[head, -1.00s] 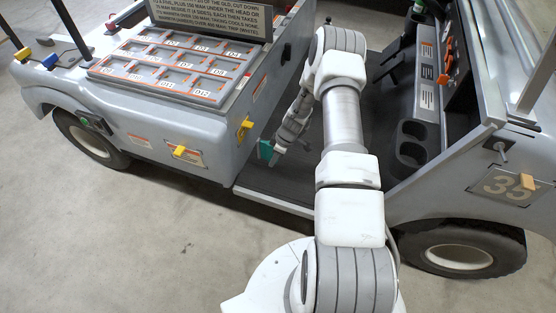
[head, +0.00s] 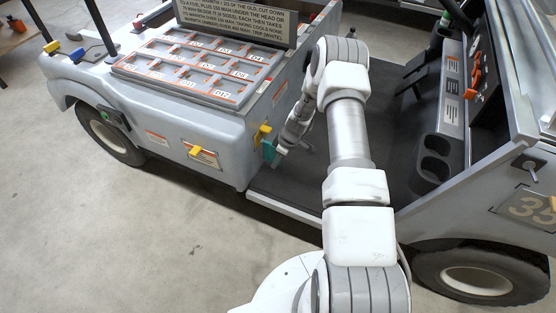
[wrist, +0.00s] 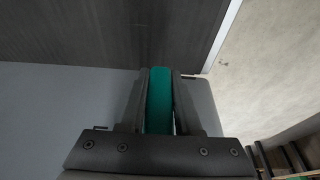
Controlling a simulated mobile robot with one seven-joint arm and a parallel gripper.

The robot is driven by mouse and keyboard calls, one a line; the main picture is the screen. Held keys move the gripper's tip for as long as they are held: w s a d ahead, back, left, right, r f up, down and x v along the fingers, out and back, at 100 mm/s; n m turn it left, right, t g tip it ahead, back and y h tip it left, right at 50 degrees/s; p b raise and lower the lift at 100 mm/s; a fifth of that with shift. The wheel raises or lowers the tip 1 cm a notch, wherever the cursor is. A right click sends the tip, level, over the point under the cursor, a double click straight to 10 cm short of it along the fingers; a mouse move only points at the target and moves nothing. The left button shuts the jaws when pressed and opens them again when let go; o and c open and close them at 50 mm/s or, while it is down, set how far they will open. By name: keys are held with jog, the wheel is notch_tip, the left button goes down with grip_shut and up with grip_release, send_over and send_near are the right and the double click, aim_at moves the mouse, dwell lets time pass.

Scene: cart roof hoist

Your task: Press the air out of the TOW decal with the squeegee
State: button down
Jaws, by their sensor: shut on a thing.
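My gripper (head: 279,150) is shut on a teal squeegee (head: 269,151), beside the cart's rear body corner and above the dark footwell floor. In the wrist view, the squeegee (wrist: 159,100) stands upright between the two dark fingers of my gripper (wrist: 159,85). I cannot read a TOW decal in either view. An orange-edged label (head: 203,154) with a yellow tab is on the cart's grey side, left of my gripper.
A yellow latch (head: 262,133) sticks out close to the squeegee. The cart (head: 215,130) carries a tray of numbered compartments (head: 190,70) and a text sign (head: 240,22). Cup holders (head: 432,160) and the front body stand right of my arm. Concrete floor in front is clear.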

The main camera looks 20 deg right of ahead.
jog(key=shift+w+a+b, duration=0.35)
jog(key=shift+w+a, duration=0.15)
jog(key=shift+w, duration=0.05)
dwell(0.4)
jog(key=shift+w+d, duration=2.4)
jog(key=shift+w, duration=0.3)
jog(key=shift+s+a+p, duration=1.45)
jog(key=shift+s+a, duration=1.05)
jog(key=shift+s, duration=0.2)
jog(key=shift+s+d, duration=0.1)
jog(key=shift+d, duration=0.05)
